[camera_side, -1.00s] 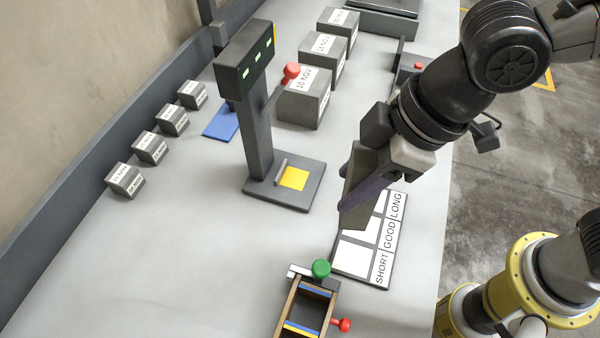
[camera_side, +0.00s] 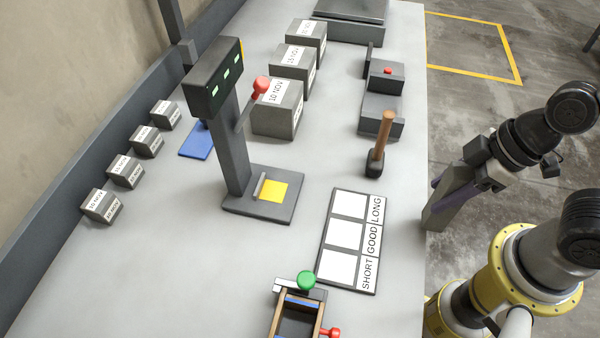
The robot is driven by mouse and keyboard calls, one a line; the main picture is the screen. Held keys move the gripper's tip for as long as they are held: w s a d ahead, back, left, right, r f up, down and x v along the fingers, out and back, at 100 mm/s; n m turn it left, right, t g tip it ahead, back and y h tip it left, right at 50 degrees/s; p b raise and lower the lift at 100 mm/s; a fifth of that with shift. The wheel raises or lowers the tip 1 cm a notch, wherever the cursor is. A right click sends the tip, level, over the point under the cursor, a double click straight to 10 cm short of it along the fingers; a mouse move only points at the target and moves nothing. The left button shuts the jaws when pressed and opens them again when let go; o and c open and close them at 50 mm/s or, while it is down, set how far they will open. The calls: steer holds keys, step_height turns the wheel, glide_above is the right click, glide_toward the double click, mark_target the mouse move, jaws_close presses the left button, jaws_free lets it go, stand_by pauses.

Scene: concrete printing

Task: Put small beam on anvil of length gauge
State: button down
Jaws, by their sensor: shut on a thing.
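The length gauge (camera_side: 232,150) is a dark column with a head of green displays and a red-knobbed lever. Its base carries a yellow anvil pad (camera_side: 273,190), which is bare, with a small upright stop at its left. My gripper (camera_side: 441,192) is at the right, past the table's right edge in the picture, well away from the gauge. It is shut on a grey small beam (camera_side: 448,208), which hangs tilted and is partly hidden by the fingers.
A sorting board (camera_side: 350,240) marked SHORT, GOOD and LONG lies empty between gauge and gripper. A mallet (camera_side: 380,145) stands behind it. A mould (camera_side: 297,318) is in front. Several concrete cubes (camera_side: 276,110) stand behind and left.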

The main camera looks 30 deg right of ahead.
steer(key=w+a, duration=2.2)
steer(key=shift+a+f, duration=0.1)
steer(key=shift+f, duration=0.05)
steer(key=c, duration=0.8)
jaws_free()
steer(key=shift+f, duration=0.2)
steer(key=o, duration=0.5)
